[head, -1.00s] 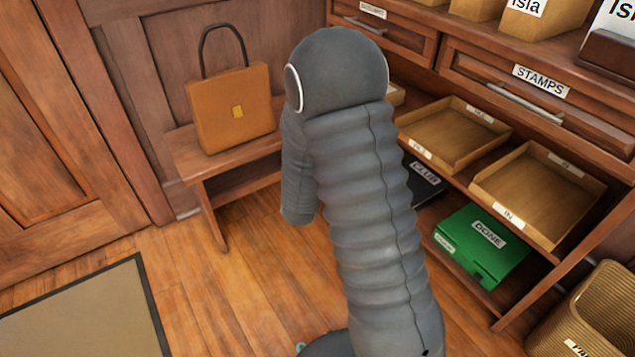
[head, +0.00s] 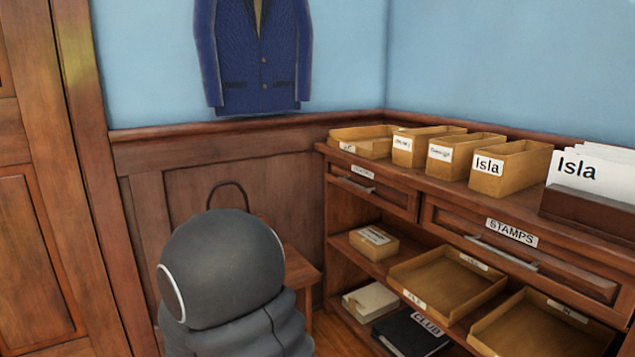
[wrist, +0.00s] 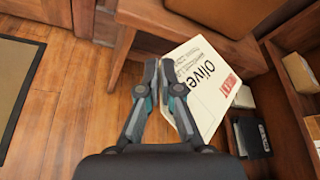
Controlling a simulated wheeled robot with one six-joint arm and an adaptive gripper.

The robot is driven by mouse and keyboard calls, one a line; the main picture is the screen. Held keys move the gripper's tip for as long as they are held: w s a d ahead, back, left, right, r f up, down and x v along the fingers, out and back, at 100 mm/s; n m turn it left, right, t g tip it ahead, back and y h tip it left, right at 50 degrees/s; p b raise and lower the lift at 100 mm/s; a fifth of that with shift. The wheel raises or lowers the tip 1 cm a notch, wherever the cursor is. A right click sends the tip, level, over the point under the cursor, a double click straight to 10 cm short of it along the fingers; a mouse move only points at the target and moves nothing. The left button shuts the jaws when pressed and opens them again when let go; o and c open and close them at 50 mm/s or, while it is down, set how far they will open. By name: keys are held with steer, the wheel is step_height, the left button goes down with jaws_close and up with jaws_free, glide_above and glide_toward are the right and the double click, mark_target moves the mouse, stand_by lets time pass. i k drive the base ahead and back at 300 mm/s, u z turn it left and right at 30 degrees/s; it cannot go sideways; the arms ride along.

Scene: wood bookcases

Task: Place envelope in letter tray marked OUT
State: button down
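In the wrist view my gripper (wrist: 163,82) has its two fingers close together, shut on a white envelope (wrist: 208,85). The envelope has large writing starting "Olive" and a red mark, and it hangs out to the right of the fingers. In the head view my arm hides the gripper and envelope. Two open wooden letter trays sit on a bookcase shelf at the right. The left tray (head: 445,284) carries labels too small to read. The right tray (head: 530,335), cut off by the lower edge, was labelled IN in the earlier view. Both look empty.
Card boxes (head: 500,168), one marked Isla, stand on the bookcase top above the STAMPS drawer (head: 520,250). A small box (head: 374,243) sits left of the trays. A bench (head: 300,268) stands beside the bookcase. Bare floor (wrist: 75,110) shows left in the wrist view.

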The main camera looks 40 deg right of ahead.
mark_target(369, 145)
steer(key=u, duration=0.8)
steer(key=k, duration=0.8)
steer(key=z, duration=1.3)
steer(key=i, duration=0.2)
steer(key=u, duration=0.1)
